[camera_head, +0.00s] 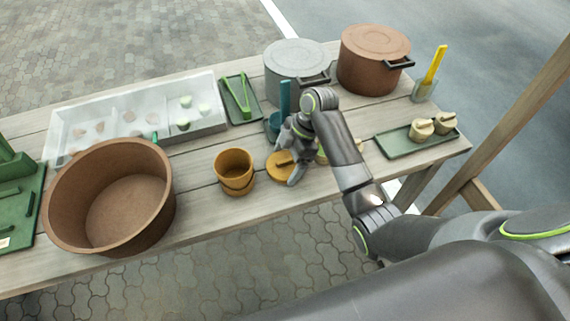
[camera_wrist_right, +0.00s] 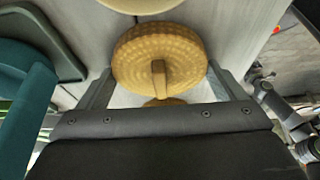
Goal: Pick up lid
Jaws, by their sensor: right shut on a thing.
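The lid (camera_head: 281,166) is a round ochre disc with a small bar handle, right of a pair of ochre pots (camera_head: 234,168) in the head view. In the right wrist view the lid (camera_wrist_right: 185,52) is large, with a textured top. I cannot tell whether the lid touches the table. A small ochre piece (camera_wrist_right: 165,102) shows just below it, partly hidden. My left gripper is not in view.
A wide brown tub (camera_head: 110,195) stands left. Behind are a pale tray (camera_head: 60,130), a green tray with tongs (camera_head: 240,97), a teal container (camera_head: 273,124), a grey pot (camera_head: 295,62) and a brown pot (camera_head: 374,58). A green tray (camera_head: 395,146) holds cream pieces at right.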

